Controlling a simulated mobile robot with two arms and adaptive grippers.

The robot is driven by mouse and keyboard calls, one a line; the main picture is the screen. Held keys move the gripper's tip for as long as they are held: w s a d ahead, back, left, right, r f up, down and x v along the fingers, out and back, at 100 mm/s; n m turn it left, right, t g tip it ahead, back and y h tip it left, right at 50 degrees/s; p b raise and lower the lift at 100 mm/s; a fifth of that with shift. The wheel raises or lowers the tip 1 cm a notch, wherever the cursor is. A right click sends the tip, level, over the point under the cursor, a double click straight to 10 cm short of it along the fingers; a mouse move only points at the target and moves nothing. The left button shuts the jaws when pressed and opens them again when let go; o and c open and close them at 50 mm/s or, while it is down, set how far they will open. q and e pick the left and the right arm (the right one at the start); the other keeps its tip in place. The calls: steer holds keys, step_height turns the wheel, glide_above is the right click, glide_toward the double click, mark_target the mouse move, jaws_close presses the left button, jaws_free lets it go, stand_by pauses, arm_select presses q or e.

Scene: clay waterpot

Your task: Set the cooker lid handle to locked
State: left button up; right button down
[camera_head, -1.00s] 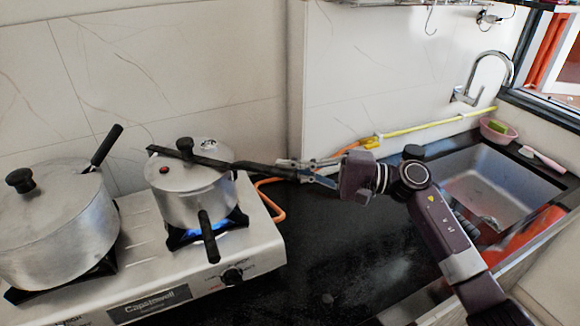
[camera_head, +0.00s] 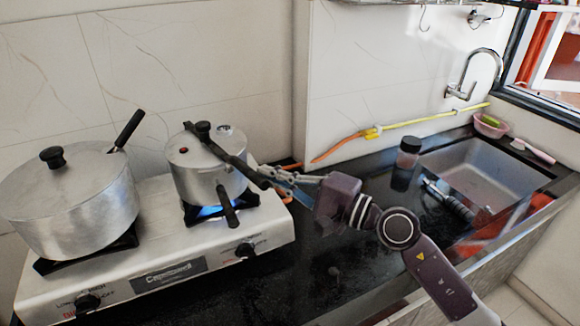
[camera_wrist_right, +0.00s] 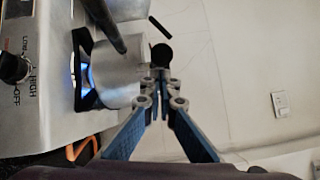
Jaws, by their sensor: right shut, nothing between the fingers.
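The cooker (camera_head: 200,183) is a small metal pot with a lid on the right burner. Its long black lid handle (camera_head: 236,164) runs across the lid and sticks out to the right and toward me. The pot's lower black handle (camera_head: 228,207) points to the front. The two handles are apart at an angle, not lined up. My right gripper (camera_head: 270,174) is shut and empty, with its fingertips at the outer end of the lid handle; I cannot tell whether they touch. The wrist view shows the shut fingertips (camera_wrist_right: 160,76) before the cooker (camera_wrist_right: 110,75). My left gripper is not in view.
A larger pot (camera_head: 75,205) stands on the left burner of the white stove (camera_head: 150,250). A blue flame (camera_head: 208,210) burns under the cooker. A dark-lidded jar (camera_head: 408,155) stands by the sink (camera_head: 470,170). The black counter right of the stove has free room.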

steer(key=s+a+p, duration=0.2)
steer(key=s+a, duration=0.2)
steer(key=a, duration=0.1)
steer(key=shift+p, duration=0.4)
steer(key=shift+f, duration=0.1)
